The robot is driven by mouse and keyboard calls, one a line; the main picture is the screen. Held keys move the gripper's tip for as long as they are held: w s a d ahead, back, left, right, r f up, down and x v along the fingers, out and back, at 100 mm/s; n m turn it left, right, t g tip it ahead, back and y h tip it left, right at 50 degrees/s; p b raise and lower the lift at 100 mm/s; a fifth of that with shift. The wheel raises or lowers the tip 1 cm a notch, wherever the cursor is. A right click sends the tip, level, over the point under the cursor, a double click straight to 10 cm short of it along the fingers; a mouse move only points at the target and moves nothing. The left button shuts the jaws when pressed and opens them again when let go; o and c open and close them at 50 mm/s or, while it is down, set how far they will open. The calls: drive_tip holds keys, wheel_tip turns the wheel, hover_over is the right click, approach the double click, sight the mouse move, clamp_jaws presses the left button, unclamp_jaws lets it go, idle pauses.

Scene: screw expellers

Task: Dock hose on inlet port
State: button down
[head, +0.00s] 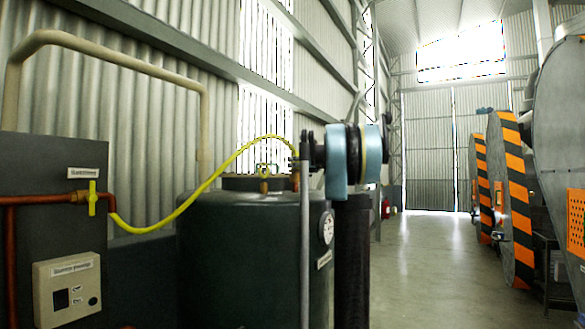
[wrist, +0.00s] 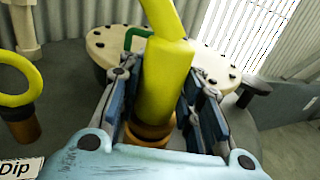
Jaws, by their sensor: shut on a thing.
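A yellow hose (head: 222,171) arcs from a valve on the left panel up to my gripper (head: 302,160) above the dark green tank (head: 243,250). In the wrist view my gripper (wrist: 163,100) is shut on the hose's thick yellow end (wrist: 165,85), which points down, with a brass collar (wrist: 150,134) at its lower end. A brass fitting with a yellow ring (wrist: 22,120) stands on the tank to the left, near a label reading "Dip" (wrist: 18,170). I cannot make out the inlet port; whatever lies directly below the hose end is hidden.
A pale bolted lid (wrist: 105,45) with a green handle (wrist: 130,38) lies behind the hose end. A gauge (head: 327,228) is on the tank's side. A control box (head: 70,288) and copper pipe (head: 40,199) are at left. Striped machines (head: 510,200) line the right; the floor between is clear.

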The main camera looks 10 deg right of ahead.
drive_tip(key=shift+f, duration=0.5)
idle(0.4)
drive_tip(key=c, duration=1.4)
unclamp_jaws()
drive_tip(key=shift+s, duration=0.1)
drive_tip(key=shift+v, duration=5.45)
